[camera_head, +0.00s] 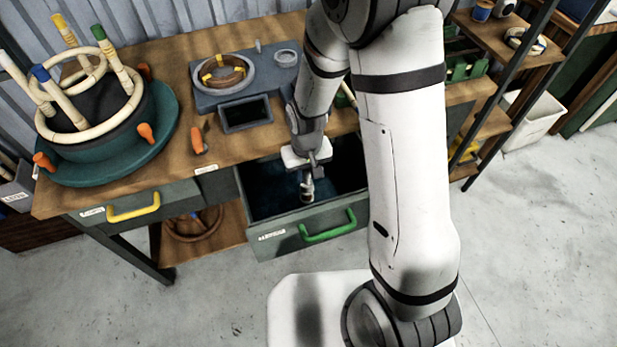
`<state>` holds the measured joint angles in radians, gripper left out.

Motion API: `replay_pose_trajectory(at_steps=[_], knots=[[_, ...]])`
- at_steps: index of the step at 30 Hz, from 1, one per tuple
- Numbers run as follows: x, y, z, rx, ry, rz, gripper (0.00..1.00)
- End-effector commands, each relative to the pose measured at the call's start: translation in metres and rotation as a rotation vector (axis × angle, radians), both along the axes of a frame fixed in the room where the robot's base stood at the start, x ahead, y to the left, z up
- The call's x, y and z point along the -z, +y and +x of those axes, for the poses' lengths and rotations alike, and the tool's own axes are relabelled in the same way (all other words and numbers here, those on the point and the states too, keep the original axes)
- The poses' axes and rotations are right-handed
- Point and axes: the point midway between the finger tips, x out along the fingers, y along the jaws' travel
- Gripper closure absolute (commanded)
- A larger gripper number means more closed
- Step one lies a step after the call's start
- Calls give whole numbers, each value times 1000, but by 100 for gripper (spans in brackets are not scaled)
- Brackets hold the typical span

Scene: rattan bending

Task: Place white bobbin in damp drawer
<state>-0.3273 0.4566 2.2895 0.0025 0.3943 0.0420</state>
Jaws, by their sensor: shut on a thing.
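The drawer with the green handle (275,246) is pulled open under the bench, and its inside is dark. Its front label is too small to read. My gripper (307,181) points down into the space over the open drawer, toward its middle. It is shut on a small pale thing that looks like the white bobbin (307,190), mostly hidden by the fingers. I cannot tell whether the bobbin touches the drawer floor. My arm hides the drawer's right end.
A drawer with a yellow handle (134,206) is closed at the left. On the bench (180,100) stand a round teal jig (160,150) with rattan hoops, an orange-handled tool (197,140) and a grey plate (207,98) with a coil. A shelf (500,40) stands at the right.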

Motion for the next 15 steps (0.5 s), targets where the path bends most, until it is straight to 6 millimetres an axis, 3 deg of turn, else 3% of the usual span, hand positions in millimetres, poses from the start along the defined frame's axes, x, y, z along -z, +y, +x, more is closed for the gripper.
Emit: replay_pose_trajectory(at_steps=[4, 15], knots=[[22, 0, -1, 0, 4, -1, 100], [27, 0, 0, 1, 1, 0, 100]])
